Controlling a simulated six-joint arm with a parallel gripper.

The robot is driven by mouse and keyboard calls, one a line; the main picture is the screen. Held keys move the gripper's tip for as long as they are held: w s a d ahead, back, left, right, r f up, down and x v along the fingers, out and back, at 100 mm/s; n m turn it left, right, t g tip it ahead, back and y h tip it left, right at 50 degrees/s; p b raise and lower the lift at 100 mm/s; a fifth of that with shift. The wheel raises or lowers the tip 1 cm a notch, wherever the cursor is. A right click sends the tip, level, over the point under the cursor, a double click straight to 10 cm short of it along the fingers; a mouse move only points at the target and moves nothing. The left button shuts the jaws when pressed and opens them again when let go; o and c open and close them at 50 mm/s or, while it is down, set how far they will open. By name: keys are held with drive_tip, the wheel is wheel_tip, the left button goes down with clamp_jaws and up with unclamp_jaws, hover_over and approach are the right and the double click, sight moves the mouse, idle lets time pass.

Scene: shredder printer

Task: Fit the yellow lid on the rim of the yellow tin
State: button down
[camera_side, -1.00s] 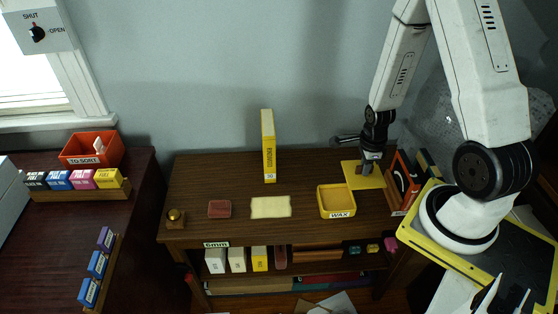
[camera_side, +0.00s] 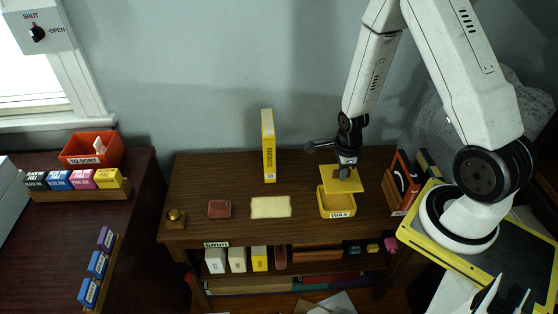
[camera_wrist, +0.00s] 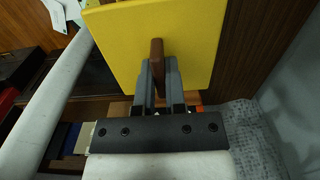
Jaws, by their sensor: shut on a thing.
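The yellow tin (camera_side: 337,208), labelled WAX, stands on the brown wooden bench top in the side view. The flat yellow lid (camera_side: 342,181) is held level above the tin and covers the back of its opening from this view. The lid seems a little above the rim; whether it touches anywhere I cannot tell. My gripper (camera_side: 347,170) is shut on the brown handle (camera_wrist: 157,60) at the lid's middle. In the wrist view the lid (camera_wrist: 190,35) fills the upper middle and the tin is hidden.
On the bench, a yellow upright box (camera_side: 268,146) stands at the back, with a cream cloth (camera_side: 270,207) and a red block (camera_side: 219,209) in front. Books (camera_side: 403,180) stand right of the tin. The shelf below holds several boxes.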

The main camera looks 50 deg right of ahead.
drive_tip(key=shift+f, duration=0.15)
drive_tip(key=shift+f, duration=2.7)
drive_tip(key=shift+f, duration=1.2)
drive_tip(key=c, duration=0.6)
unclamp_jaws()
drive_tip(key=shift+r, duration=0.15)
drive_tip(key=shift+r, duration=3.8)
